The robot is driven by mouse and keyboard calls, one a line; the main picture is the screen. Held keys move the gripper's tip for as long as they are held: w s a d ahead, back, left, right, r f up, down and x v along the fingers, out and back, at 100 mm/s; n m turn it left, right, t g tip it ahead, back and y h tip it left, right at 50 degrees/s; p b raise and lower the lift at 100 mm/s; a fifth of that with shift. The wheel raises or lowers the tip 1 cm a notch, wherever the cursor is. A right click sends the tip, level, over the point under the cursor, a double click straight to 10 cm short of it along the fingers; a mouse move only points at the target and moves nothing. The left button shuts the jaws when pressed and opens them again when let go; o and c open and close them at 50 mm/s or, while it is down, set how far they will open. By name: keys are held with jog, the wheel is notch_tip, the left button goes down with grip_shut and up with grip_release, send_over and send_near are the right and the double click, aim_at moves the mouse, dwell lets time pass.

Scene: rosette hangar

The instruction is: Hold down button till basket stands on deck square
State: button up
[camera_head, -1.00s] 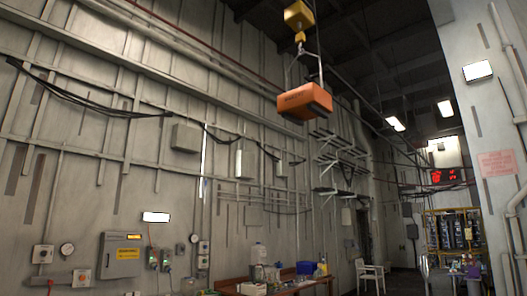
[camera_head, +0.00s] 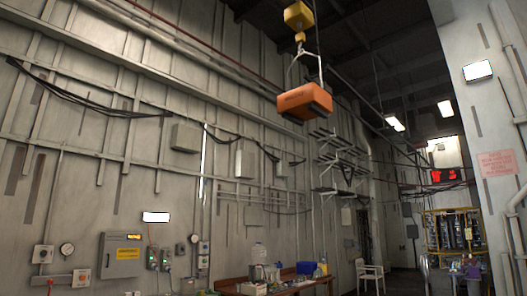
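An orange basket (camera_head: 304,102) hangs in the air from a yellow hoist block (camera_head: 299,15) by a hook and thin slings, high above the floor. I cannot tell which button the task means. The deck square is not in view. My gripper is not in view.
A grey cabinet (camera_head: 121,254) with a yellow label is on the left wall. A wooden bench (camera_head: 310,281) with bottles and boxes stands along the wall. A white chair (camera_head: 370,274) and a yellow-framed rack (camera_head: 454,236) stand farther back. A red display (camera_head: 445,175) hangs above.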

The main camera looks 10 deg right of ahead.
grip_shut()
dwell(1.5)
